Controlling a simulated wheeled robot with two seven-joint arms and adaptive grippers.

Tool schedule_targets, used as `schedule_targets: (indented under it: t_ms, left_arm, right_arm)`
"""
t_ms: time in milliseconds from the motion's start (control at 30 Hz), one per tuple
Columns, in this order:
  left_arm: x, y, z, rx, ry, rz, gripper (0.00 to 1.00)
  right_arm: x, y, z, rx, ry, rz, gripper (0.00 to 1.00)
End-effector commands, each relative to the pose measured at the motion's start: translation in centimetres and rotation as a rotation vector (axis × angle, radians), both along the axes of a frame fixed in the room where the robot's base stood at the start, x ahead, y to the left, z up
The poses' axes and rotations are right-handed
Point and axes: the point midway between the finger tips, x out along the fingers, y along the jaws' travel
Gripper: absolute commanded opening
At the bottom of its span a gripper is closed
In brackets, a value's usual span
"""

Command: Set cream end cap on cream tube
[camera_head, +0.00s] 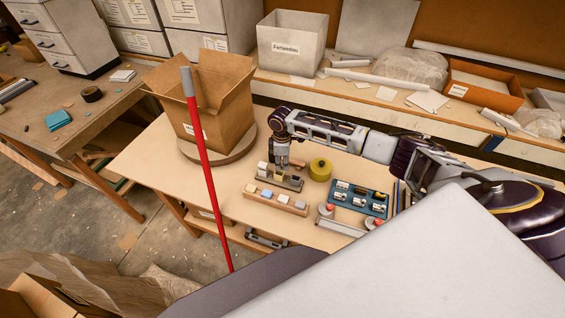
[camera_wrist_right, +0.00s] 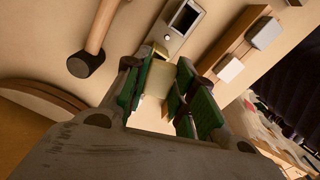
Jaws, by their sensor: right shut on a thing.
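My right gripper (camera_head: 281,160) points down over the grey fixture (camera_head: 292,184) on the table. In the right wrist view its green-padded fingers (camera_wrist_right: 160,90) are shut on a cream piece, apparently the cream end cap (camera_wrist_right: 155,85). A pale cream top, possibly the cream tube (camera_wrist_right: 146,50), shows just beyond the fingers at the fixture; whether the two touch is hidden. The fixture also shows in the right wrist view (camera_wrist_right: 172,42), with a dark square opening. My left gripper is not in view.
A wooden rack (camera_head: 277,204) with several small coloured blocks stands in front of the fixture. A yellow roll (camera_head: 320,169) and a blue tray (camera_head: 358,199) lie to the right. A cardboard box (camera_head: 215,100) stands behind left; a red pole (camera_head: 205,165) crosses the view.

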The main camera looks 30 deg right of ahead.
Motion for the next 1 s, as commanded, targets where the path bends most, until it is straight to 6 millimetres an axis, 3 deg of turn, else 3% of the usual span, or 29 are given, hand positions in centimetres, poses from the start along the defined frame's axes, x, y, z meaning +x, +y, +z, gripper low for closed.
schedule_targets:
  t_ms: [1000]
  left_arm:
    - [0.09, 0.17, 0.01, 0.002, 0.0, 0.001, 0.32]
  right_arm:
    - [0.69, 0.43, -0.02, 0.0, 0.0, -0.301, 0.16]
